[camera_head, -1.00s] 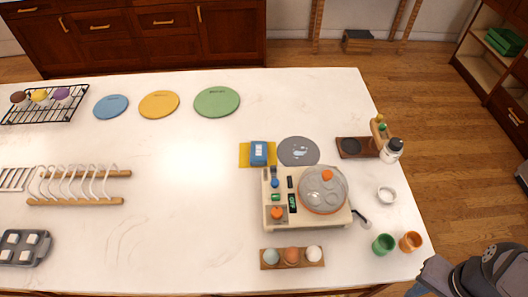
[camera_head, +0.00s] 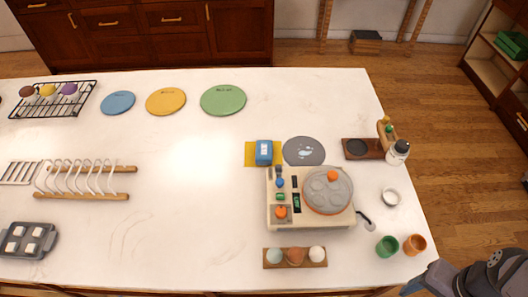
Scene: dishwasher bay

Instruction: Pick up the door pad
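No item is clearly marked as the door pad, so I cannot tell which one it is. A beige toy machine (camera_head: 318,222) stands right of the table's middle. It has a round grey lid (camera_head: 330,181) with an orange knob, and small blue, green, black and orange controls (camera_head: 280,197) on its left. A flat grey round mat (camera_head: 304,151) with pale drop marks lies behind it. A blue block (camera_head: 264,152) sits on a yellow cloth (camera_head: 250,160) beside the mat. Grey parts of my arm show at the bottom right corner. My gripper's fingers are not visible.
A bottle (camera_head: 397,152), white ring (camera_head: 391,197), green cup (camera_head: 387,246) and orange cup (camera_head: 414,245) stand at the right. A tray with three balls (camera_head: 296,264) lies in front of the machine. Racks (camera_head: 85,197) and coloured discs (camera_head: 166,101) lie left; the table's middle is clear.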

